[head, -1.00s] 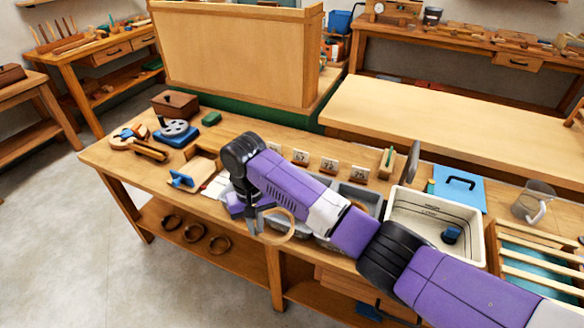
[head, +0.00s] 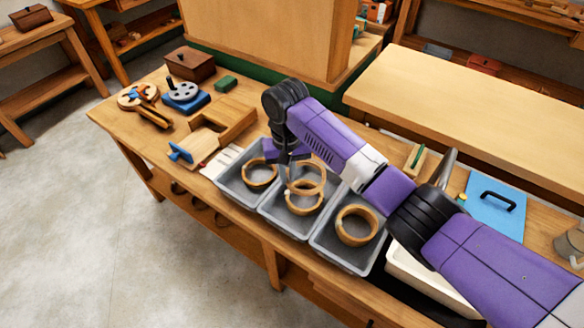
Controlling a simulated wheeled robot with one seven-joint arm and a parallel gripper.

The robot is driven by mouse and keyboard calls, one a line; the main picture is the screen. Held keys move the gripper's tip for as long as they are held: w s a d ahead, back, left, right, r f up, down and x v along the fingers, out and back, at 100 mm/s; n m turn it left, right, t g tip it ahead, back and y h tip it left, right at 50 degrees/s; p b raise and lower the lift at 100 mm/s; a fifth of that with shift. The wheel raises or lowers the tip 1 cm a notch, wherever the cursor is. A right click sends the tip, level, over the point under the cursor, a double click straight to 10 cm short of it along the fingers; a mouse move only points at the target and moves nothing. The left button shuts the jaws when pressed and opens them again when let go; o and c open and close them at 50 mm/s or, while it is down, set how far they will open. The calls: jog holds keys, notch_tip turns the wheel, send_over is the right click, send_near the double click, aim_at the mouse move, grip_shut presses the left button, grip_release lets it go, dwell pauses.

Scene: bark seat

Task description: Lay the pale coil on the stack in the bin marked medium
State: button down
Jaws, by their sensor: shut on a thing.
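My gripper (head: 288,176) points down over the middle grey bin (head: 283,221). It is shut on the pale coil (head: 323,180), a light wooden ring, by its left side. Below it, a stack of similar coils (head: 303,209) lies in that bin, partly hidden by the held coil. I cannot tell whether the held coil touches the stack. The left grey bin (head: 238,194) holds a coil stack (head: 260,184), and the right grey bin (head: 338,259) holds another (head: 357,240). No size marking is readable, so I cannot tell which bin is medium.
A white tub (head: 425,275) stands right of the bins, partly behind my arm. A blue board with a black handle (head: 495,203) lies beyond it. A wooden jig (head: 205,143) and a brown box (head: 190,64) are at left. A tall wooden panel (head: 270,35) stands behind.

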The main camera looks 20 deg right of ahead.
jog(key=b, duration=0.5)
send_over(288, 198)
jog(key=shift+f, duration=2.3)
jog(key=shift+f+b, duration=0.4)
jog(key=shift+f, duration=0.9)
jog(key=shift+p, duration=0.45)
jog(key=shift+f, duration=0.25)
jog(key=c, duration=1.1)
grip_release()
jog(key=shift+r, duration=0.15)
